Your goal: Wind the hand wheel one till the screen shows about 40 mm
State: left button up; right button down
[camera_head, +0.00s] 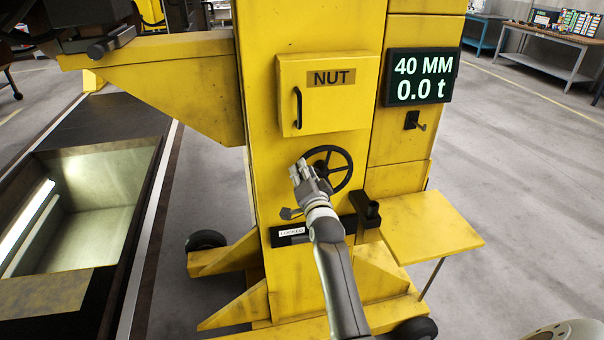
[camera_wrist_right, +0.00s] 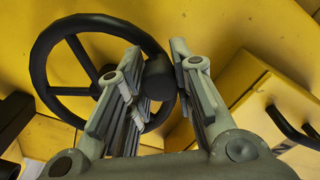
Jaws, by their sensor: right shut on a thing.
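The black hand wheel (camera_head: 341,157) is on the front of the yellow jack column (camera_head: 262,190), below the NUT box. My right gripper (camera_head: 300,172) is at the wheel's left side. In the right wrist view the wheel (camera_wrist_right: 42,75) fills the left part, and its dark knob (camera_wrist_right: 159,78) sits between the fingers of my right gripper (camera_wrist_right: 158,75), which is shut on it. The screen (camera_head: 422,77) at the upper right of the column reads 40 MM and 0.0 t. My left gripper is not in view.
The NUT box (camera_head: 326,95) with a black handle is above the wheel. A LOCKED label (camera_head: 292,232) and a black block (camera_head: 366,210) are below it. A yellow side shelf (camera_head: 432,225) sticks out right. An open pit (camera_head: 95,190) lies left.

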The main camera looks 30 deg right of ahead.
dwell(0.3)
jog(key=c, duration=1.2)
grip_release()
jog(key=shift+c, duration=0.2)
jog(key=shift+s, duration=0.1)
jog(key=v, duration=0.7)
jog(key=shift+s+a, duration=0.1)
